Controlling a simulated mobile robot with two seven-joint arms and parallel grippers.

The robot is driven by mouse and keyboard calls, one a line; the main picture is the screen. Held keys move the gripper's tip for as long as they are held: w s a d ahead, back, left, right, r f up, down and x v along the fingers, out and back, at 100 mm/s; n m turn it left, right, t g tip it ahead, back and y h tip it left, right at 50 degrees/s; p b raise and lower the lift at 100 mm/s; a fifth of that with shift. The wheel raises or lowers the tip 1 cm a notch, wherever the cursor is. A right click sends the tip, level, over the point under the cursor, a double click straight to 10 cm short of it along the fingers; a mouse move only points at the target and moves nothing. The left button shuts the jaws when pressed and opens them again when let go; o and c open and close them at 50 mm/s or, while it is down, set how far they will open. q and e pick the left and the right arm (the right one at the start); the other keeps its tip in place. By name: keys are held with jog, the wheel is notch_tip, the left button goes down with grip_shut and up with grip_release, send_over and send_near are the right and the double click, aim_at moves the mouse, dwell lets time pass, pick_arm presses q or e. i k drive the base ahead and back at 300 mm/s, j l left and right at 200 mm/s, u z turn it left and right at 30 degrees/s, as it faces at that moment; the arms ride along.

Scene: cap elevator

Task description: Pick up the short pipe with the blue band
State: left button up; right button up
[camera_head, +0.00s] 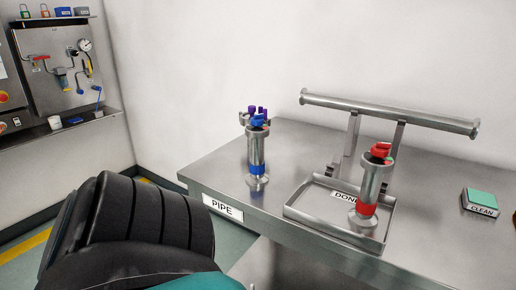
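The short metal pipe with the blue band (257,151) stands upright on the steel table, near the front edge on the left, behind the PIPE label (222,207). Its blue band is near the bottom, just above a flange foot, and a blue part sits at its top. Neither of my grippers is in view. A dark ribbed arm part, apparently mine, fills the lower left and does not touch the pipe.
A similar pipe with a red band (366,210) stands in the DONE tray (337,232). Purple-topped parts (263,111) stand behind the blue-banded pipe. A long horizontal pipe (390,112) rests on stands behind. A green-topped CLEAN block (481,199) lies right.

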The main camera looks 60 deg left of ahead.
aim_at(257, 176)
jog(key=k+l+u, duration=0.1)
jog(key=u, duration=1.95)
jog(key=i+j+z, duration=0.1)
jog(key=j, duration=0.25)
jog(key=i+j+z, duration=0.15)
jog(key=i+j, duration=0.15)
jog(key=j, duration=0.1)
